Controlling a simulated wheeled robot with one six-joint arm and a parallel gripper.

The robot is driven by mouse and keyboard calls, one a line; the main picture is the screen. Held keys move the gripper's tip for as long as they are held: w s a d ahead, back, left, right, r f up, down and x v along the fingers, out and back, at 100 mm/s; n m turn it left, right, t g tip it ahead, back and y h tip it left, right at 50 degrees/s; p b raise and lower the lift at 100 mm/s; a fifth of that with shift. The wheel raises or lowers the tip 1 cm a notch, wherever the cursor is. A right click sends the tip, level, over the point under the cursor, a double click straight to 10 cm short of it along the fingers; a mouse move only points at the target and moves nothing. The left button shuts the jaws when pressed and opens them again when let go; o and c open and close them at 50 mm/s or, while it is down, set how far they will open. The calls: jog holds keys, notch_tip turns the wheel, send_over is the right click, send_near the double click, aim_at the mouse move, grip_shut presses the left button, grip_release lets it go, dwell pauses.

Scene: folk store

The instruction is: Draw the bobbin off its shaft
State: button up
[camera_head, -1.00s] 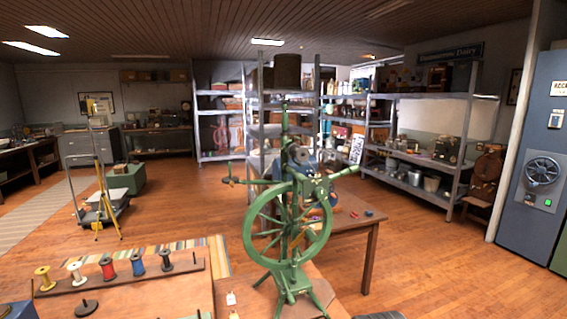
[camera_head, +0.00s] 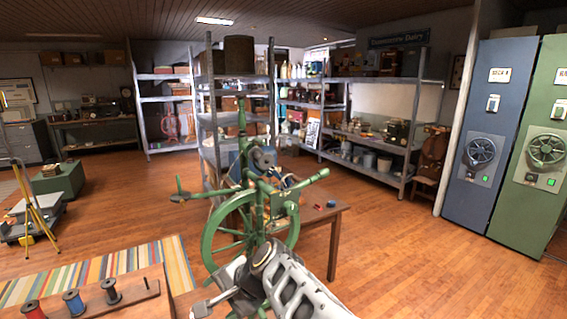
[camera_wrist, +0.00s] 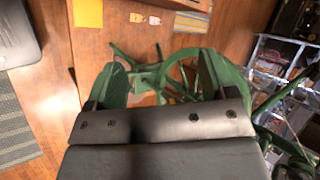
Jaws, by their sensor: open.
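The green spinning wheel (camera_head: 207,240) stands upright at the centre of the head view, partly covered by my arm. A grey rounded part (camera_head: 263,157) sits at its top; I cannot tell whether this is the bobbin, and no shaft shows clearly. Bobbins stand in a row on a wooden rack (camera_head: 140,296) at lower left: red (camera_head: 33,312), blue (camera_head: 74,303) and dark (camera_head: 111,292). My gripper (camera_wrist: 160,62) is open in the wrist view, its two fingers apart with green wheel parts beyond them. Nothing shows held between them.
A wooden table (camera_head: 334,218) with small items stands just behind the wheel. Metal shelves (camera_head: 415,110) line the back. Blue (camera_head: 495,110) and green (camera_head: 545,110) cabinets stand at the right. A striped rug (camera_head: 100,268) lies left. Floor is clear at the right.

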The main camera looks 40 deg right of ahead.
jog(key=w+d+r+m+t+h+p, duration=0.1)
jog(key=w+d+r+m+t+p, duration=0.15)
jog(key=d+r+m, duration=0.35)
jog(key=w+d+r+m+t+h+p, duration=0.1)
jog(key=w+d+r+m+t, duration=0.25)
jog(key=r+m, duration=0.35)
jog(key=m+t+h+p, duration=0.2)
jog(key=m+t+h, duration=0.25)
jog(key=m, duration=0.55)
send_near(267, 162)
jog(key=shift+s+a+g, duration=0.15)
jog(key=shift+s+a, duration=0.1)
jog(key=shift+s, duration=0.25)
jog(key=shift+s+a+g, duration=0.1)
jog(key=shift+s+a, duration=0.15)
jog(key=shift+s, duration=0.3)
jog(key=shift+w+d+r+m+h, duration=0.15)
jog(key=shift+d+m+h, duration=0.1)
jog(key=shift+m+h, duration=0.15)
jog(key=shift+w+d+b, duration=0.25)
jog(key=shift+w+b, duration=0.05)
jog(key=shift+w, duration=1.4)
jog(key=shift+w+d+b, duration=0.25)
jog(key=shift+w, duration=1.5)
jog(key=shift+w+d+b, duration=0.2)
jog(key=shift+w+b, duration=0.1)
jog(key=shift+w, duration=1.4)
jog(key=c, duration=0.7)
jog(key=shift+c, duration=0.2)
